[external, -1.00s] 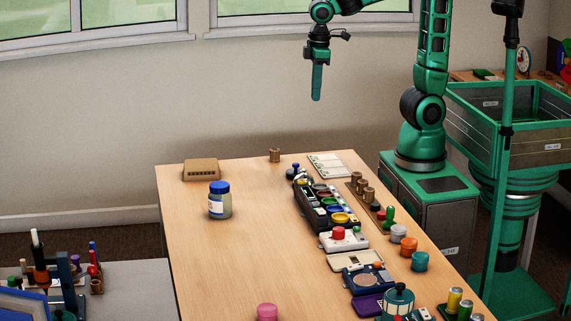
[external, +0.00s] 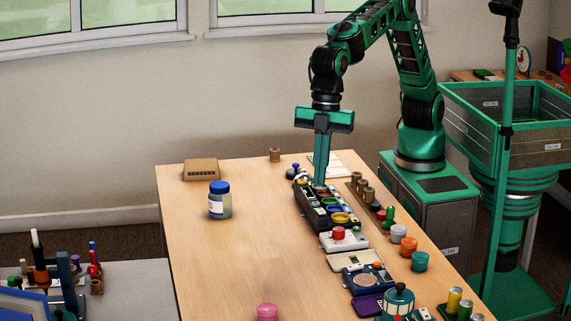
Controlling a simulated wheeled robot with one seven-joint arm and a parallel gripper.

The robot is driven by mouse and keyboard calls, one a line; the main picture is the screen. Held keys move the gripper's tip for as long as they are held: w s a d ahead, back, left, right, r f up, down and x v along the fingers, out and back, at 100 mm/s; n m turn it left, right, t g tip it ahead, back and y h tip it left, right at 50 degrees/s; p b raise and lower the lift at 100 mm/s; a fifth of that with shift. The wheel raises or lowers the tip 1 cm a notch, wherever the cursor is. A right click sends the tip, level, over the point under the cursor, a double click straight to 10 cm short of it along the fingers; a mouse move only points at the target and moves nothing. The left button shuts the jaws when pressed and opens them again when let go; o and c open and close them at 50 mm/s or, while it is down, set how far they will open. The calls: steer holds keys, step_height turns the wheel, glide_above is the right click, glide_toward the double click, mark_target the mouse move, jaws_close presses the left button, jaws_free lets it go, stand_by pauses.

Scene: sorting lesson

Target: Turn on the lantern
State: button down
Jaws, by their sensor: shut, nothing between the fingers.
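The lantern (external: 397,301) is a teal and white round body with a dark teal cap. It stands near the front right of the table, partly cut off by the bottom edge of the external view. I cannot tell whether it is lit, and no switch on it can be made out. My gripper (external: 321,183) points straight down over the far end of the dark sorting tray (external: 309,216), well behind the lantern. Its fingers are together and hold nothing. The fingertips are close above the tray, and I cannot tell whether they touch it.
A white box with a red button (external: 355,242), a blue device (external: 357,283) and several coloured jars line the table's right side. Cans (external: 454,299) stand right of the lantern. A blue-lidded jar (external: 220,205) stands left. The table's left middle (external: 250,250) is mostly clear.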

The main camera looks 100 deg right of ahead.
steer(key=s+a+f+n, duration=0.2)
steer(key=s+a, duration=0.6)
steer(key=a, duration=0.4)
steer(key=s+a+f+n+g+y, duration=0.1)
steer(key=s+a+f+n, duration=0.2)
steer(key=s+a, duration=0.6)
steer(key=a+f, duration=0.2)
steer(key=a, duration=0.2)
steer(key=shift+a+n, duration=0.3)
steer(key=shift+f, duration=0.1)
